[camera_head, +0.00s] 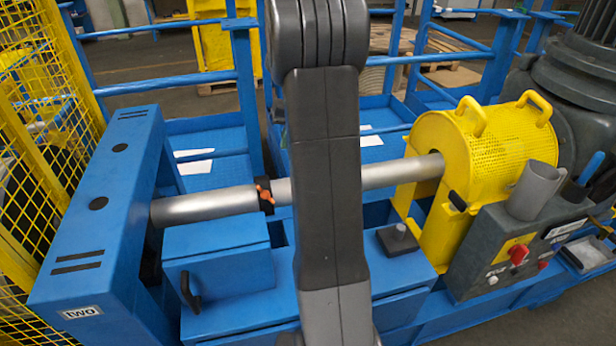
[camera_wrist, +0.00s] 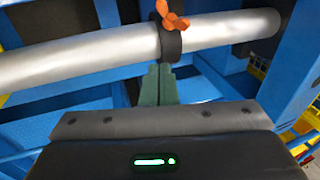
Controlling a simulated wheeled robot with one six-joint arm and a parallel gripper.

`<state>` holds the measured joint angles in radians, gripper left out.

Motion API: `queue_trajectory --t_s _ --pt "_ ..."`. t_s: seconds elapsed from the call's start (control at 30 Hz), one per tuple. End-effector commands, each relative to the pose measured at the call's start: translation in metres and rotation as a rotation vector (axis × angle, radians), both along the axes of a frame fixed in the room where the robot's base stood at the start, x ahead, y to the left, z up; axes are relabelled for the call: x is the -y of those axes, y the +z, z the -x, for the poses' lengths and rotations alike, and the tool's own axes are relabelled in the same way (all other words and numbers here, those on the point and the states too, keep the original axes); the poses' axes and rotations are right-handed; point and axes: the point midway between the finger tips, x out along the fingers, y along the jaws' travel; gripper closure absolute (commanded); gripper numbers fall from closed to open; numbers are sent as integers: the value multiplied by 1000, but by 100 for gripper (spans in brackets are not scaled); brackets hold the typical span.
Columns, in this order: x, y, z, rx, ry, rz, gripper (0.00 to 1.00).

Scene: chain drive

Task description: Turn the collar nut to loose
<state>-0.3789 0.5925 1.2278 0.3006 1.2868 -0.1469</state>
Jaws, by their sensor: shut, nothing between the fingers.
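The collar nut is a black ring with an orange winged handle around a grey metal shaft. In the head view the collar nut (camera_head: 264,196) sits just left of my arm, with its orange part facing the camera. In the wrist view the collar nut (camera_wrist: 171,43) is at the top middle, its orange wings at the upper edge. My gripper (camera_wrist: 160,68) has its green fingers shut together and empty, tips at the near edge of the black ring. I cannot tell whether they touch it. My gripper is hidden behind my arm in the head view.
The shaft (camera_head: 205,207) runs from a blue housing (camera_head: 105,205) at left to a yellow perforated guard (camera_head: 480,150) at right. A grey control box (camera_head: 510,255) with a red knob stands at right. Blue cabinets (camera_head: 220,280) lie below the shaft. Yellow mesh fencing (camera_head: 40,120) borders the left.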

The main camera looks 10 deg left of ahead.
Motion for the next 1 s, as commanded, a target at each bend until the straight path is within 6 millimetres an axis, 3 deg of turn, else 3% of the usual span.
queue_trajectory --t_s 0.23,0.63,0.8,1.0 --pt "-14 -16 4 -14 17 -9 100" --pt "-37 -95 11 -14 15 -7 100" --pt "-52 -103 30 -11 17 -8 100" --pt "-58 -110 38 -10 14 -9 100"
